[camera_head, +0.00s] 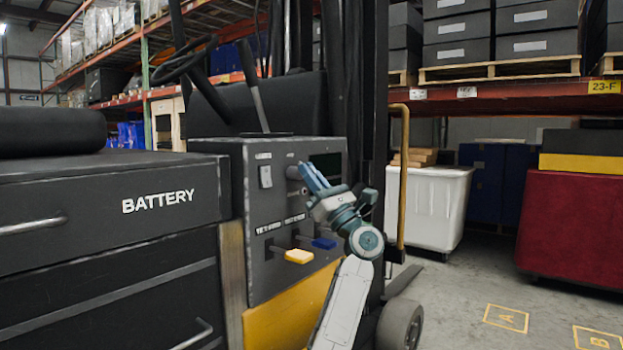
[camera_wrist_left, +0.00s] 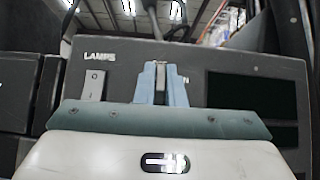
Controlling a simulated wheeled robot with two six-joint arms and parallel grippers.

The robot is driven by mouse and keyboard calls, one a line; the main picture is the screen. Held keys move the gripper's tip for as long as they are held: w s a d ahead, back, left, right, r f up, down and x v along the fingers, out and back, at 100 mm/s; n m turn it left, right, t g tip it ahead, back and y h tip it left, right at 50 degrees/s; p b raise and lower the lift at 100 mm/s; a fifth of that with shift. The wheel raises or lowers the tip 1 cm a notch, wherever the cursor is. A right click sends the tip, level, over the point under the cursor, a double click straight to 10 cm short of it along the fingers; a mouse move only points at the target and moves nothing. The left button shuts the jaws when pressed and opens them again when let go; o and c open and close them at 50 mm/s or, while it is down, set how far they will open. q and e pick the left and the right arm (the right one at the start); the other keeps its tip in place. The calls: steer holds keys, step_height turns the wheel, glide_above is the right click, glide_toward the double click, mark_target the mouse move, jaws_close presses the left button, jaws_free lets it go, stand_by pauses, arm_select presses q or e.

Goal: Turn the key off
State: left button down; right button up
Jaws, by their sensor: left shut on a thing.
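The key (camera_wrist_left: 160,76) shows as a small grey piece between the two pale blue fingers in the left wrist view. My left gripper (camera_head: 310,175) is shut on it at the forklift's grey control panel (camera_head: 257,210). The fingers also show in the left wrist view (camera_wrist_left: 160,88), pointing at the panel right of the LAMPS switch. In the head view the fingers cover most of the key, and its turn angle cannot be told. My right gripper is not in view.
The LAMPS rocker switch (camera_head: 265,177) sits left of the gripper. A yellow lever (camera_head: 299,256) and a blue lever (camera_head: 323,243) stick out below it. A dark display (camera_head: 326,165) is at the right. A black BATTERY housing (camera_head: 110,215) fills the left.

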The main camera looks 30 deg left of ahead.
arm_select(q)
steer(key=shift+f, duration=0.2)
steer(key=c, duration=1.6)
jaws_free()
steer(key=shift+a, duration=0.1)
steer(key=shift+o, duration=0.2)
steer(key=shift+a, duration=0.1)
steer(key=shift+d, duration=0.25)
steer(key=v, duration=1)
steer(key=shift+f, duration=0.3)
steer(key=shift+d, duration=0.1)
